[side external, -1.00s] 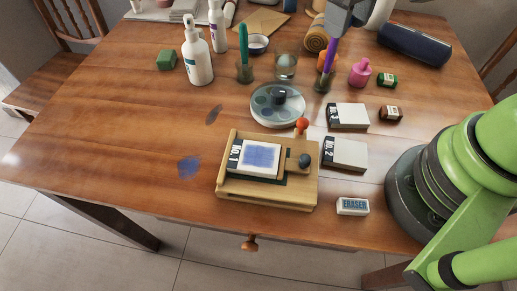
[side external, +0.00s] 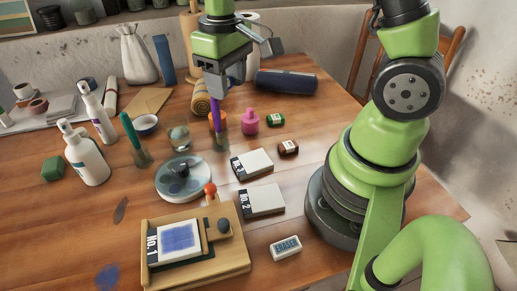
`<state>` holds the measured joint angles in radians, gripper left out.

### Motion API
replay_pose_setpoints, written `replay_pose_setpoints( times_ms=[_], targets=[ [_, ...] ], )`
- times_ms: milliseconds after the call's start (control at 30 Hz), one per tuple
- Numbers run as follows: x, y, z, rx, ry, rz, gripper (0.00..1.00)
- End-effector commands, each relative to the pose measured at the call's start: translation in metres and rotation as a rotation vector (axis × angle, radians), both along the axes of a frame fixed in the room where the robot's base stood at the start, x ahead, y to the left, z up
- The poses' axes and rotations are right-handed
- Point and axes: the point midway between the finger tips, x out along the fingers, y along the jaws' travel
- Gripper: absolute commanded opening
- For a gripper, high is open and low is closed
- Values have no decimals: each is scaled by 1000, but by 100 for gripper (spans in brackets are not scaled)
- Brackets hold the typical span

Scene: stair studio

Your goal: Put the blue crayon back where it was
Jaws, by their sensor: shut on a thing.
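My gripper (side external: 221,88) points down at the back middle of the table. It is shut on the upper part of a slim violet-blue stick (side external: 216,112), the only match I see for the blue crayon. The stick is nearly upright. Its lower end is at a small dark glass holder (side external: 221,148); I cannot tell whether it rests on the bottom. A similar holder (side external: 143,158) to the left has a green stick (side external: 130,130) leaning in it. A card marked No. 1 with a blue scribbled square (side external: 180,238) lies in a wooden frame (side external: 236,262) at the front.
An orange thing (side external: 212,122) stands just behind the stick. A pink bottle (side external: 250,122) is close on its right, a clear glass (side external: 179,138) on its left. A round dish (side external: 162,188), white cards (side external: 262,201) and an eraser (side external: 286,248) lie nearer.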

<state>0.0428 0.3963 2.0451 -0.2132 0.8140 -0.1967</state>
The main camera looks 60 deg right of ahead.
Motion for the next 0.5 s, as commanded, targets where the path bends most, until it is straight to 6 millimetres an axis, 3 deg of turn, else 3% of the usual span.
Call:
replay_pose_setpoints(
  times_ms=[300, 500],
  targets=[
    [-45, -83, -50, 1, 8, -483, 27],
    [-72, -108, -68, 2, 4, -688, 27]
  ],
)
